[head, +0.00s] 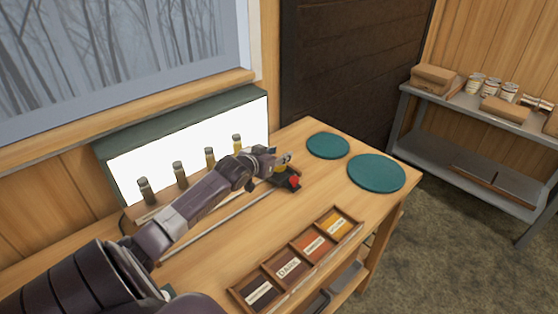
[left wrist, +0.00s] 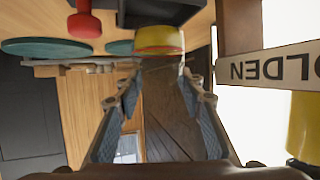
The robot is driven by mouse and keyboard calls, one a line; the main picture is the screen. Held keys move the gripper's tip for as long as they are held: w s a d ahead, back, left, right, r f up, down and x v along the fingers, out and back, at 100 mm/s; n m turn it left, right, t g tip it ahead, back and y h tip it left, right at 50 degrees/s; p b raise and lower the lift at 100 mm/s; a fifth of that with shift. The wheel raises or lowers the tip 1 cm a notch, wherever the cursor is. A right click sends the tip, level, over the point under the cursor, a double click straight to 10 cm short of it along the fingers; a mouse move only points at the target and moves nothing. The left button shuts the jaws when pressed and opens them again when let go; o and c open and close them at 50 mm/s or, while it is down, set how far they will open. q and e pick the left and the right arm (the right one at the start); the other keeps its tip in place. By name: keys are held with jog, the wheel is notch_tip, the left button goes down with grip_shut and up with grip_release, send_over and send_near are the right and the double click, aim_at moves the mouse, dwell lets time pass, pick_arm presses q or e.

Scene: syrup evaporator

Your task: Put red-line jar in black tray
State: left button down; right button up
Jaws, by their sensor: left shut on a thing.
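My left gripper (head: 279,169) is over the table, to the right of the rack of jars. In the left wrist view its fingers (left wrist: 160,66) are closed around a small jar of yellow syrup (left wrist: 159,36). A red line shows on this jar, which is partly hidden by the gripper in the head view (head: 283,158). A wooden tray (head: 300,258) at the table's front edge has several labelled compartments; its nearest one (head: 256,294) is black or very dark. No separate black tray can be told apart. My right gripper is not in view.
Several capped jars (head: 179,174) stand on the rack before the bright light panel (head: 190,142). Two green discs (head: 376,173) lie on the table's far right. A small red object (head: 294,182) is beside my gripper. A grey shelf (head: 470,114) stands at the right.

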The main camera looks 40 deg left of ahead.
pick_arm(q)
jog(key=shift+f, duration=1.55)
jog(key=c, duration=1.5)
grip_release()
jog(key=shift+c, duration=0.2)
jog(key=shift+s, duration=0.1)
jog(key=v, duration=1.2)
jog(key=shift+b, duration=0.4)
jog(key=shift+r, duration=0.1)
